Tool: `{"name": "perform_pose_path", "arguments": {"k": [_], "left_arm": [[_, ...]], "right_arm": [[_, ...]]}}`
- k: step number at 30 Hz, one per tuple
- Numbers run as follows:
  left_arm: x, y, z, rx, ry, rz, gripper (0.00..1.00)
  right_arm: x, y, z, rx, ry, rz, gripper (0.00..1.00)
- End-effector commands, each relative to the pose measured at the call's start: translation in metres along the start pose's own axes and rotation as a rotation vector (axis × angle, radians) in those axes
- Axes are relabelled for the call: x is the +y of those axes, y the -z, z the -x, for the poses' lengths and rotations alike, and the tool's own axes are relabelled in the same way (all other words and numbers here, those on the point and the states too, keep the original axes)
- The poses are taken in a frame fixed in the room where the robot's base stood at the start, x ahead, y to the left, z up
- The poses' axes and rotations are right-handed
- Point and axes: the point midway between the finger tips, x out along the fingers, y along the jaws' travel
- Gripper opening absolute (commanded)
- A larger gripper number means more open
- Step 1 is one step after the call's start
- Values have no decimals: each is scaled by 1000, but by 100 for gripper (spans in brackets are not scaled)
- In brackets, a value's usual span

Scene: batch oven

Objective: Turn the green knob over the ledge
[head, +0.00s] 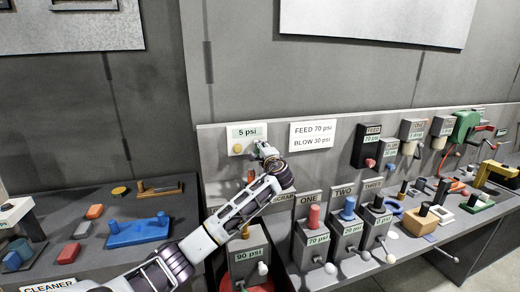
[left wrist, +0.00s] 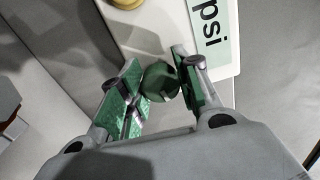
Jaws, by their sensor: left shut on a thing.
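The green knob (left wrist: 160,81) is on the white plate (left wrist: 150,30) with the "5 psi" label, which also shows in the head view (head: 247,131). My left gripper (head: 261,148) is at the right side of this plate on the upright back panel. In the left wrist view my left gripper (left wrist: 159,84) has its two green-padded fingers on either side of the knob, shut on it. In the head view the gripper mostly hides the knob. My right gripper is not in view.
A yellow knob (head: 238,149) sits beside the gripper on the same plate. A sign (head: 312,134) reads "FEED 70 psi, BLOW 30 psi". Below stand grey boxes with a red knob (head: 314,216) and a blue knob (head: 348,207).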

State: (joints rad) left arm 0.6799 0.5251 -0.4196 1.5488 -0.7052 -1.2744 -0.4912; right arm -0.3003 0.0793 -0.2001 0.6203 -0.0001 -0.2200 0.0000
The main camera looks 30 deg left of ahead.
Motion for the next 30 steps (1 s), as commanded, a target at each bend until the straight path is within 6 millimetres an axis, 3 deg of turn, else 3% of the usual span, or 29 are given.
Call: {"name": "perform_pose_path", "arguments": {"k": [9, 23, 24, 28, 30], "left_arm": [[2, 1, 1, 2, -3, -108, 9], [3, 1, 1, 2, -3, -122, 9], [3, 1, 1, 2, -3, -122, 37], [2, 1, 1, 2, -2, -121, 53], [2, 1, 0, 1, -2, -120, 54]], "right_arm": [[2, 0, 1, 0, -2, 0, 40], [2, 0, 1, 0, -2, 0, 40], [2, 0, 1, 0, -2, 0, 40], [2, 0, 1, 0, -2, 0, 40], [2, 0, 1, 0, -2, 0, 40]]}}
